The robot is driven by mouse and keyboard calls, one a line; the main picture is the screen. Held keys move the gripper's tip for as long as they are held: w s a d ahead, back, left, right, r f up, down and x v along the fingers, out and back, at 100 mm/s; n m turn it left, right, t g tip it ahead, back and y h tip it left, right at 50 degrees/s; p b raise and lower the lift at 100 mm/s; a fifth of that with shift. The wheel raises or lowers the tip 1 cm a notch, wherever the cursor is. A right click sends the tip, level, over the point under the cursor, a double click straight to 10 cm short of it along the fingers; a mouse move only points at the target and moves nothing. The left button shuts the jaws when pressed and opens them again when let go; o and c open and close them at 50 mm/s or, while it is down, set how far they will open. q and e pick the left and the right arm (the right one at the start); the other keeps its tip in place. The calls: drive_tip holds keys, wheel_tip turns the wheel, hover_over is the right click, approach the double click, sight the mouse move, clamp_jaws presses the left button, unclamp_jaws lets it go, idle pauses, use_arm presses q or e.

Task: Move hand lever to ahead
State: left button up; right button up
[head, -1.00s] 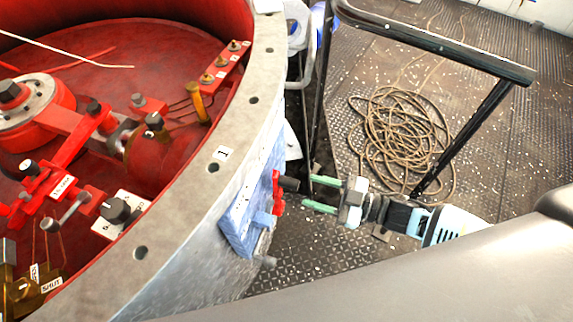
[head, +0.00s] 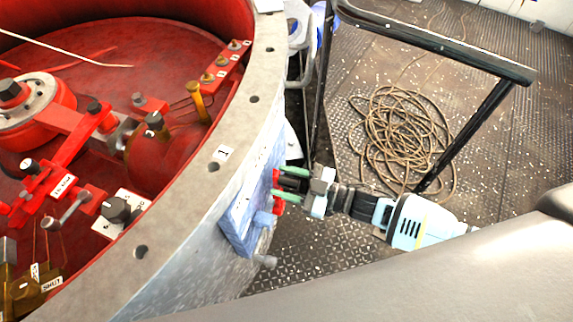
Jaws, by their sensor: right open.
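The hand lever (head: 276,204) is a small red lever with a dark grip (head: 291,184). It is mounted on a blue panel (head: 238,222) on the outer wall of the big round housing. My right gripper (head: 283,183) has come in from the right, and its two green fingers are open, one above and one below the dark grip. I cannot tell whether the fingers touch it. The fingers hide part of the lever. My left gripper is not in view.
The grey riveted rim (head: 190,200) of the housing, with red machinery (head: 70,150) inside, is on the left. A black rail (head: 440,45) stands behind my right arm. A coil of rope (head: 400,130) lies on the deck (head: 310,240).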

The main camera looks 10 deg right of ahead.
clamp_jaws()
drive_tip(key=shift+s+a, duration=0.25)
drive_tip(key=shift+s, duration=0.15)
drive_tip(key=s+a+n, duration=0.1)
drive_tip(key=s+a+f+n, duration=0.1)
drive_tip(key=s+n, duration=0.1)
drive_tip(key=s+a+n, duration=0.1)
drive_tip(key=s, duration=0.1)
drive_tip(key=shift+a+f+p, duration=0.15)
drive_tip(key=shift+f+p, duration=0.2)
drive_tip(key=shift+s+a+f+n, duration=0.2)
drive_tip(key=shift+s+n, duration=0.2)
drive_tip(key=shift+n, duration=0.2)
drive_tip(key=shift+c, duration=0.4)
unclamp_jaws()
drive_tip(key=shift+o, duration=0.4)
drive_tip(key=shift+w, duration=0.1)
drive_tip(key=shift+d, duration=0.1)
drive_tip(key=shift+d, duration=0.1)
